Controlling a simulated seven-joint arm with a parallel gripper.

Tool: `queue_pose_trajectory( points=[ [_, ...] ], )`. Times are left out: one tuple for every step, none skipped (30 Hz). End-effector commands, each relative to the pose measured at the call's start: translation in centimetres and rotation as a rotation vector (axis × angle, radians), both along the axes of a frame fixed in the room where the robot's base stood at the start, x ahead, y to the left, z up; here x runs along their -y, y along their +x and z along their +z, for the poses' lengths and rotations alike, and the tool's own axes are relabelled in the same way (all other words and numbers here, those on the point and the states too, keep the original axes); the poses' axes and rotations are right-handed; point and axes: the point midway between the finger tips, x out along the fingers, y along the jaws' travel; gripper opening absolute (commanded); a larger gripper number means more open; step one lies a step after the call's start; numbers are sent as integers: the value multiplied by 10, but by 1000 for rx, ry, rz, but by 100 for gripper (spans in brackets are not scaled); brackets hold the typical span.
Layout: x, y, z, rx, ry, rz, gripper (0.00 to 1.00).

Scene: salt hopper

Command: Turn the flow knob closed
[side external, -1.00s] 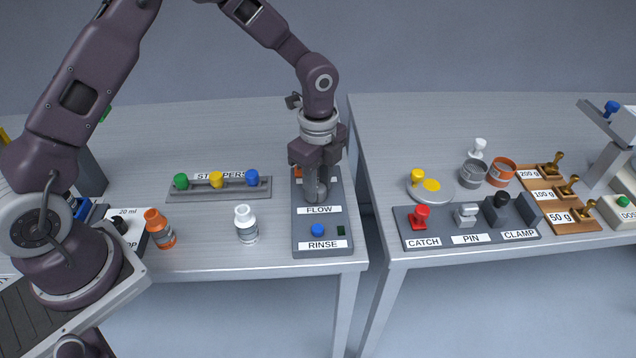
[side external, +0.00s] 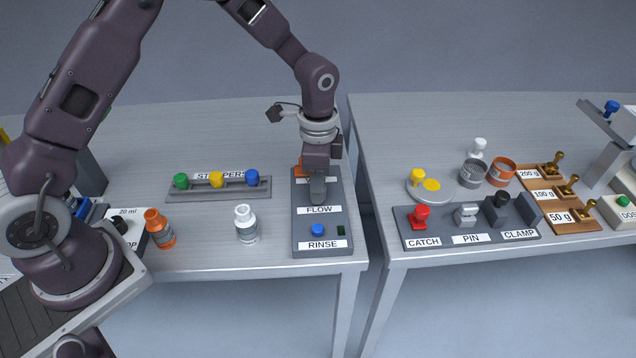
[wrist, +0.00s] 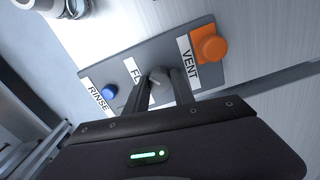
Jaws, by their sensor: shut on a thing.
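The flow knob (wrist: 158,78) is a grey knob between the FLOW and VENT labels in the wrist view. My gripper (wrist: 163,88) is shut on it, one finger on each side. In the side external view my gripper (side external: 318,190) points straight down onto the grey panel (side external: 346,217), just behind the FLOW label (side external: 319,210). The knob is hidden there by the fingers. The knob's pointer or mark cannot be made out.
On the same panel are a blue RINSE button (side external: 317,229) and an orange VENT knob (wrist: 211,47). A white bottle (side external: 246,224) and a stopper rack (side external: 218,190) stand to the left. A gap separates this table from the right one.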

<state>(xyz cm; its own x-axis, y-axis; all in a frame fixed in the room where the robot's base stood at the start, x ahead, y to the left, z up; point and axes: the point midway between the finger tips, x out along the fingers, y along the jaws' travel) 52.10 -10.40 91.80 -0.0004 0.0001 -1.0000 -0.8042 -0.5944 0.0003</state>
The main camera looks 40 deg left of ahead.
Motion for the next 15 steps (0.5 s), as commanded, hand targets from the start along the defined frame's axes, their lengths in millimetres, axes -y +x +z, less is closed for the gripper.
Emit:
queue_pose_trajectory(
  points=[
    [0,0,1,1,1,41,0],
    [0,0,1,1,1,70,0],
    [0,0,1,1,1,107,0],
    [0,0,1,2,0,135,0],
    [0,0,1,2,0,164,0],
    [0,0,1,2,0,202,0],
    [0,0,1,2,0,231,0],
    [0,0,1,2,0,259,0],
    [0,0,1,2,1,298,0],
    [0,0,1,2,1,325,0],
    [0,0,1,2,1,354,0],
    [0,0,1,1,0,393,0],
    [0,0,1,2,1,421,0],
    [0,0,1,2,1,448,0],
    [0,0,1,1,0,486,0]
  ],
)
